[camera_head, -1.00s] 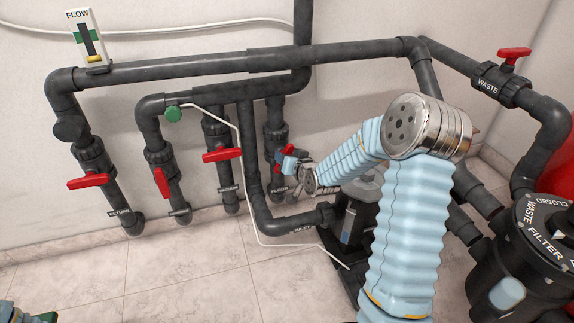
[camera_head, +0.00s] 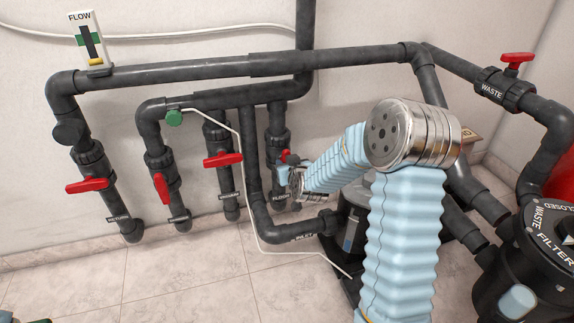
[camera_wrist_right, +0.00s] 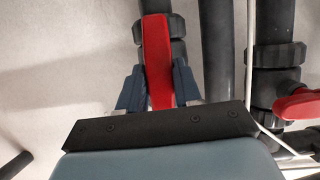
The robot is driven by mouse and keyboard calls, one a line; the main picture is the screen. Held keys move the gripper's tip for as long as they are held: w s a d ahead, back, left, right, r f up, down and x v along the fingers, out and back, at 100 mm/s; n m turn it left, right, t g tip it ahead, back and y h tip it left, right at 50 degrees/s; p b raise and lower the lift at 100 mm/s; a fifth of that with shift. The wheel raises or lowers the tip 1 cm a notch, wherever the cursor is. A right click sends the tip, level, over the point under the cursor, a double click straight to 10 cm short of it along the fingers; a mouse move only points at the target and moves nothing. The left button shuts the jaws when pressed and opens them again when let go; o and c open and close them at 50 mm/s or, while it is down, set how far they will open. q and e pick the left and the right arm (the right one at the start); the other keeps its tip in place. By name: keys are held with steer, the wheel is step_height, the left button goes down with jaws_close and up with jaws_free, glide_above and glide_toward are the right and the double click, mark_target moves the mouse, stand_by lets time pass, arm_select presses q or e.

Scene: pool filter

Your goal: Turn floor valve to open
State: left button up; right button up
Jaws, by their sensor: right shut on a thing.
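The floor valve (camera_head: 277,137) sits on a dark vertical pipe, the rightmost of the row along the wall. Its label near the floor is partly hidden. My right gripper (camera_head: 284,170) is at this valve, and its wrist covers most of the handle in the head view. In the right wrist view the red handle (camera_wrist_right: 156,55) stands between the two dark blue fingers of my right gripper (camera_wrist_right: 159,85), which are shut on it. The handle there runs roughly in line with the pipe behind it. My left gripper is not in view.
A neighbouring valve's red handle (camera_head: 222,159) lies crosswise just left. More red handles (camera_head: 87,184) (camera_head: 161,187) are further left. A thin white hose (camera_head: 243,180) hangs between the pipes. The pump (camera_head: 352,215) and black filter (camera_head: 535,265) stand right.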

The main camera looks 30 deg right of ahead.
steer(key=shift+a+f, duration=0.1)
steer(key=shift+a, duration=0.1)
steer(key=o, duration=1)
steer(key=shift+d, duration=0.1)
steer(key=p+v, duration=0.2)
steer(key=v, duration=1.1)
steer(key=shift+s+r, duration=0.2)
steer(key=shift+s, duration=0.15)
